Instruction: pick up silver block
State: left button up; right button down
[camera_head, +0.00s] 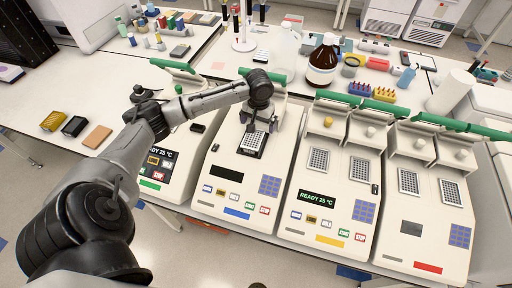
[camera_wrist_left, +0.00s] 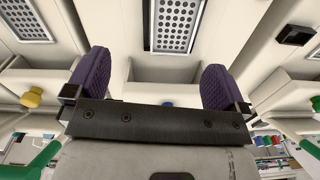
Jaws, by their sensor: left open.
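A silver block (camera_head: 253,141) with a grid of wells sits in the second thermal cycler (camera_head: 237,178) from the left in the head view. It also shows at the top of the left wrist view (camera_wrist_left: 176,24), framed by a dark edge. My left gripper (camera_head: 258,115) is above and just behind this block, pointing down, its jaws partly hidden in the head view. In the left wrist view my left gripper (camera_wrist_left: 154,86) is open and empty, purple pads wide apart. Similar silver blocks (camera_head: 318,160) sit in the cyclers to the right. My right gripper is not in view.
Green-edged raised lids (camera_head: 338,97) stand behind the cyclers. A brown bottle (camera_head: 323,62) and a clear jug (camera_head: 285,48) stand behind my gripper. Yellow (camera_head: 53,121), black (camera_head: 74,126) and tan (camera_head: 98,137) blocks lie on the left bench.

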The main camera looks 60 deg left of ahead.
pick_arm(q)
jog(key=a+r+n, duration=0.1)
jog(key=a, duration=0.2)
send_over(253, 139)
jog(key=f, duration=0.6)
jog(key=shift+w+f, duration=0.15)
jog(key=shift+w, duration=0.15)
jog(key=shift+s+d+f, duration=0.1)
jog(key=shift+s+f, duration=0.05)
jog(key=shift+f, duration=1.5)
jog(key=shift+s+f, duration=0.15)
jog(key=shift+f, duration=1.5)
jog(key=shift+c, duration=0.4)
jog(key=c, duration=1.2)
jog(key=shift+o, duration=0.2)
jog(key=shift+r, duration=0.1)
